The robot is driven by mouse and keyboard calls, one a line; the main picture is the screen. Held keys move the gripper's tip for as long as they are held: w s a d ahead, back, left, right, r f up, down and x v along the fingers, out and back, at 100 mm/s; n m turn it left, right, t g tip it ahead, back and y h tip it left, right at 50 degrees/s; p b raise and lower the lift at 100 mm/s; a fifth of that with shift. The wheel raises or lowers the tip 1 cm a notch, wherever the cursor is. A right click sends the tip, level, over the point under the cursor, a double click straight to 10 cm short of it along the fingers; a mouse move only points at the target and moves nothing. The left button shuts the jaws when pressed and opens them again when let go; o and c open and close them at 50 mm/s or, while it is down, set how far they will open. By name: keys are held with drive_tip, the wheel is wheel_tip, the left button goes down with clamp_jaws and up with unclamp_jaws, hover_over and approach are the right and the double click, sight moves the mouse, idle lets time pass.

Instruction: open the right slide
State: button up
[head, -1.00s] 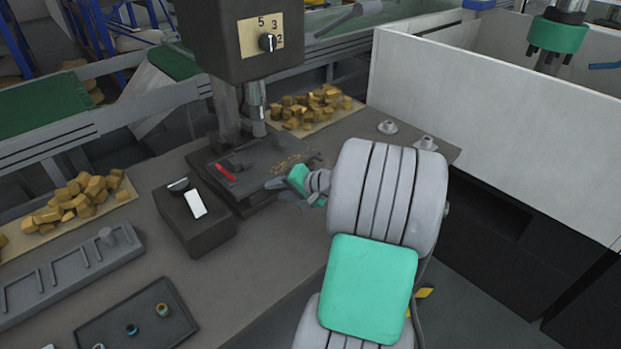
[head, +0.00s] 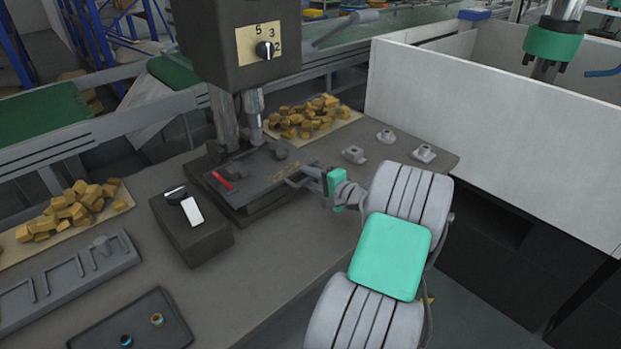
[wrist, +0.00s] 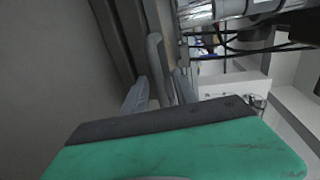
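A dark flat machine table (head: 250,182) sits under the drill-press-like machine (head: 238,75), with a red mark on its left part. I cannot clearly tell the right slide apart from it. My gripper (head: 304,175) is at the table's right edge, with its green palm to the right. In the wrist view, the two grey fingers of my gripper (wrist: 160,92) stand apart with a curved grey bar, like a handle (wrist: 155,58), between them. Whether the fingers touch the bar is unclear. The bar's far end runs along a dark edge.
Grey fittings (head: 386,136) stand on the bench behind my arm. A box with a white switch (head: 192,235) stands left of the machine table. Yellow blocks lie on trays at left (head: 75,210) and behind (head: 308,118). A white partition (head: 490,110) closes the right side.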

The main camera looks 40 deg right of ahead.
drive_tip(key=shift+c, duration=0.2)
clamp_jaws()
idle(1.1)
